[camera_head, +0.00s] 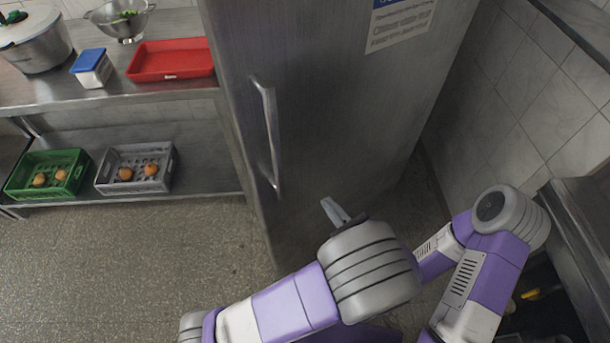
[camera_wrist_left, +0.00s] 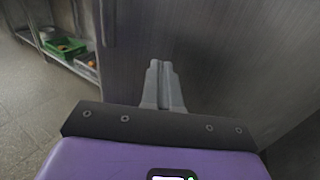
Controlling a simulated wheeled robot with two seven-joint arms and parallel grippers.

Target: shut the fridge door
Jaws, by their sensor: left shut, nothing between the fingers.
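The fridge door (camera_head: 330,110) is a tall grey brushed-metal panel in the middle of the head view, with a label near its top. Its vertical bar handle (camera_head: 268,135) is on the left side. No gap along the door's edge is clear, so I cannot tell how far it stands open. My left gripper (camera_head: 335,211) is shut and empty, in front of the lower door, right of and below the handle. In the left wrist view its fingers (camera_wrist_left: 162,85) point at the metal panel (camera_wrist_left: 215,50); I cannot tell if they touch it. My right gripper is not in view.
A steel shelf unit stands left of the fridge, with a red tray (camera_head: 172,60), a blue-lidded box (camera_head: 92,68) and a pot (camera_head: 35,40) above. A green crate (camera_head: 47,174) and a grey crate (camera_head: 136,168) sit below. A tiled wall (camera_head: 540,90) is at right. The left floor (camera_head: 130,260) is clear.

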